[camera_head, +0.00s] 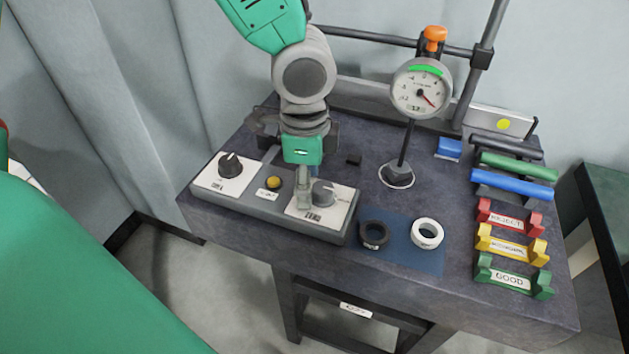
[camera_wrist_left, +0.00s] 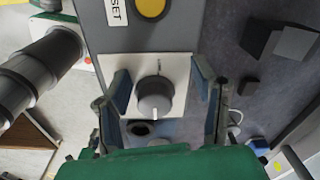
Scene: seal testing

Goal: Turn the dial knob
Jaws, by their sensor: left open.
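A grey dial knob (camera_head: 323,193) sits on a white plate at the right end of the control panel (camera_head: 262,205). A black knob (camera_head: 230,165) is at the panel's left end, with a yellow button (camera_head: 274,182) between them. My left gripper (camera_head: 305,200) is over the right part of the panel, at the grey knob, and partly covers its plate. In the left wrist view the grey knob (camera_wrist_left: 155,97) shows between the two spread fingers of my left gripper (camera_wrist_left: 165,100), with gaps on both sides. Its white pointer line faces down there. My right gripper is not in view.
A dial gauge (camera_head: 421,88) on a stand rises at the back. A black ring (camera_head: 374,234) and a white ring (camera_head: 427,233) lie on a blue mat (camera_head: 405,262) right of the panel. Red, yellow and green labelled holders (camera_head: 512,249) stand at the right edge.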

